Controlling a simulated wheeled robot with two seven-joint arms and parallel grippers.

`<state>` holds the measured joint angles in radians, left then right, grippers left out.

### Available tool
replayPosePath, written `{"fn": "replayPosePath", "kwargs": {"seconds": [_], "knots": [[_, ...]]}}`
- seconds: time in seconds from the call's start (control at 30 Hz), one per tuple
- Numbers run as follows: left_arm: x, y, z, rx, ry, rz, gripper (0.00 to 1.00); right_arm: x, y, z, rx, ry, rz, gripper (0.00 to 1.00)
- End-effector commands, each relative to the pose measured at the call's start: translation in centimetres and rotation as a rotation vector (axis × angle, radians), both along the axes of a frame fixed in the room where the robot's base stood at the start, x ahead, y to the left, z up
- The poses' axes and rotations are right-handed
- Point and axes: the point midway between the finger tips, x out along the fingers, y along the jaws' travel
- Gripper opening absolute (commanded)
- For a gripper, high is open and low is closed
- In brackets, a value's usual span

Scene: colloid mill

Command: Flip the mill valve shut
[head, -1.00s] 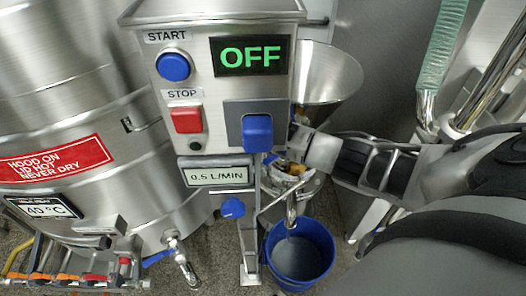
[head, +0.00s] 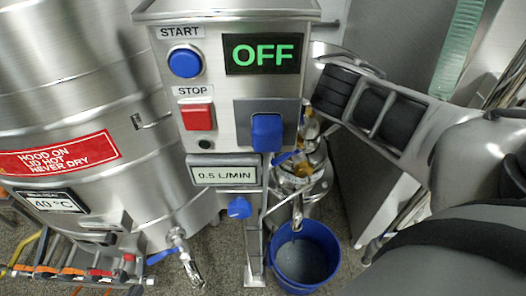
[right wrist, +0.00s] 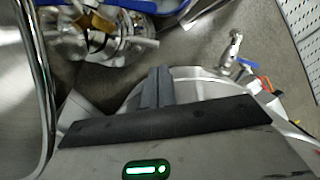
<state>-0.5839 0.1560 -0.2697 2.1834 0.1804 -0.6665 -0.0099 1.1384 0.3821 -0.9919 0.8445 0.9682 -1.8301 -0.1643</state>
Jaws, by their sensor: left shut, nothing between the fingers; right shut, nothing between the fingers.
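The mill (head: 297,172), steel with brass-coloured fittings, stands right of the control box, above a blue bucket. A small blue lever (head: 286,157), seemingly the mill valve's, shows beside the box; whether it is open or shut is unclear. The mill also shows at the upper left of the right wrist view (right wrist: 105,40). My right arm comes in from the right in the head view, its end by the box and funnel; the gripper is hidden there. In the right wrist view my right gripper (right wrist: 156,88) is shut and empty, apart from the mill. I cannot see my left gripper.
The control box (head: 222,105) reads OFF, with START, STOP and a blue switch (head: 267,133). A blue knob (head: 239,207) sits below. The blue bucket (head: 334,262) stands under the spout. A steel tank (head: 90,100) with a blue-handled tap (head: 181,255) fills the left.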

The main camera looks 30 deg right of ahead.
Motion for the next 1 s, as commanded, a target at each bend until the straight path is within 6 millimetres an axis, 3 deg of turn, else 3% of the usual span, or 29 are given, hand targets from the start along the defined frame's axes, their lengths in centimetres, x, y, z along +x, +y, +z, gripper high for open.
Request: {"fn": "replayPosePath", "kwargs": {"seconds": [0.27, 0.47, 0.63, 0.73, 1.0], "knots": [[0.1, -0.1, -1.0, 0.002, 0.012, -0.007, 0.00, -0.5, -0.3, -2.3, -0.001, 0.002, 0.000, 0.00], [0.3, -0.4, -2.5, 0.000, 0.031, -0.019, 0.00, -1.4, -0.8, -6.5, -0.002, 0.001, 0.000, 0.00], [0.8, -0.6, -2.1, -0.014, -0.017, -0.017, 0.00, -2.2, -1.2, -10.1, 0.000, 0.001, 0.000, 0.00], [0.8, -0.7, -0.6, -0.021, -0.039, -0.021, 0.00, -3.2, -2.0, -9.7, -0.001, -0.003, 0.001, 0.00], [0.4, -0.7, -1.3, -0.013, -0.013, -0.025, 0.00, -5.4, -3.0, -9.8, 0.000, -0.002, 0.001, 0.00]]}}
